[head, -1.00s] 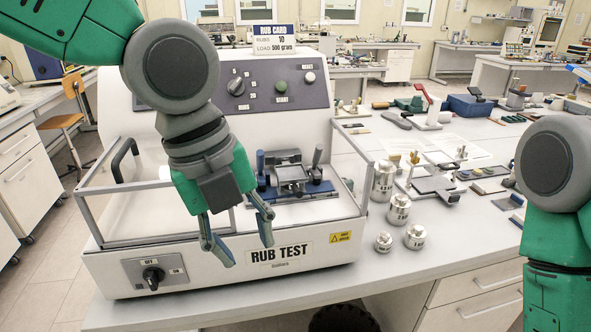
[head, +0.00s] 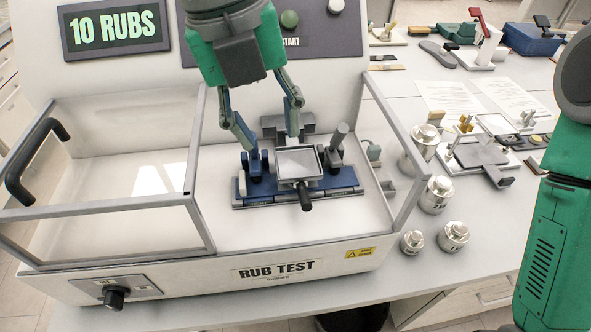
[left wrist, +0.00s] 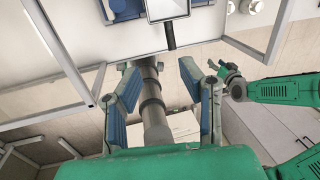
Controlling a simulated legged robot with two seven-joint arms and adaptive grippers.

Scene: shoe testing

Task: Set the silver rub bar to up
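The silver rub bar (head: 297,163) appears to be the silver tray-like piece with a black handle pointing to the front, on the blue base (head: 262,194) in the machine's right bay. It lies low and about level. In the left wrist view the silver piece (left wrist: 167,9) is at the top edge, its dark handle pointing down the picture. My left gripper (head: 270,138) is open and empty, above and behind the bar, fingers pointing down; its fingers also show in the left wrist view (left wrist: 157,66). My right gripper (left wrist: 228,78) shows small in the left wrist view; its opening is unclear.
A clear guard frame (head: 205,160) closes the left bay, with a rail on the right side (head: 400,150). A blue clamp (head: 255,165) and a grey post (head: 336,143) flank the bar. Silver weights (head: 438,195) stand right of the machine. The display (head: 113,30) reads 10 RUBS.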

